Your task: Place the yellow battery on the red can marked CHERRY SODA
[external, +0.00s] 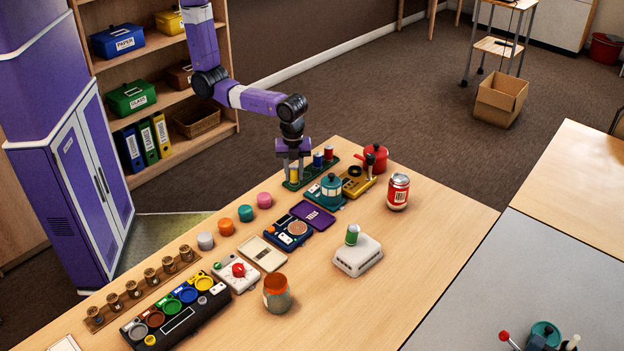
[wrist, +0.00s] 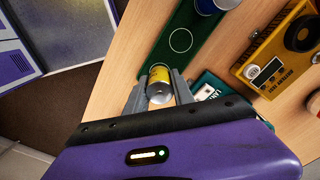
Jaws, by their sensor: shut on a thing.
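The yellow battery (wrist: 159,84) is between the two fingers of my gripper (wrist: 161,79) in the wrist view, with its silver end facing the camera. In the external view my gripper (external: 294,174) points down over the near end of the green holder (external: 306,179). I cannot tell whether the battery touches the holder. The holder also shows in the wrist view (wrist: 173,58), with an empty white ring beyond the battery. The red can (external: 398,191) with a pale label stands upright to the right on the table; its lettering is too small to read.
A blue battery (external: 318,160) and a red battery (external: 328,153) stand in the holder.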

